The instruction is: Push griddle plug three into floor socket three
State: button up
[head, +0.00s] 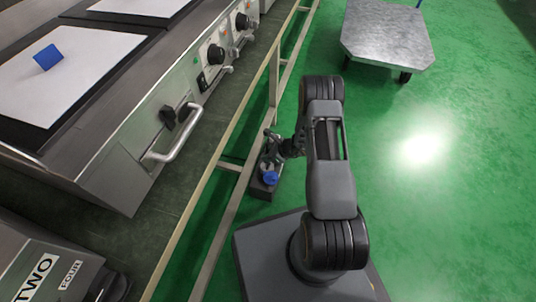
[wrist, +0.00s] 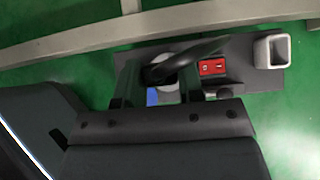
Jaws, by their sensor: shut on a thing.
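My gripper (head: 278,146) reaches down beside the counter frame, over a dark socket block on the floor (head: 262,188). In the wrist view its two fingers (wrist: 160,82) are shut on a round grey plug (wrist: 168,82) with a black cable (wrist: 190,56). The plug is over the block (wrist: 238,50) or in it; I cannot tell how deep it sits. A blue part (head: 270,179) shows at the block's near end, and a blue patch (wrist: 153,97) shows between the fingers. The block has a red switch (wrist: 212,67). No number on the plug or socket is readable.
A pale frame rail (wrist: 200,18) runs close along the block. The griddle counter (head: 130,150) stands at the left, with a blue piece (head: 48,57) on its top. A grey trolley (head: 388,35) stands at the back right. Green floor at the right is clear.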

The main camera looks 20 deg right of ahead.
jog(key=shift+f+b, duration=0.7)
jog(key=shift+f, duration=0.4)
jog(key=shift+f+b, duration=1.2)
jog(key=shift+b, duration=0.3)
dwell(1.2)
jog(key=shift+f, duration=0.95)
jog(key=o, duration=1)
jog(key=shift+r, duration=0.1)
jog(key=p+v, duration=0.6)
jog(key=v, duration=0.7)
jog(key=shift+s+d+r, duration=0.2)
jog(key=shift+d, duration=0.05)
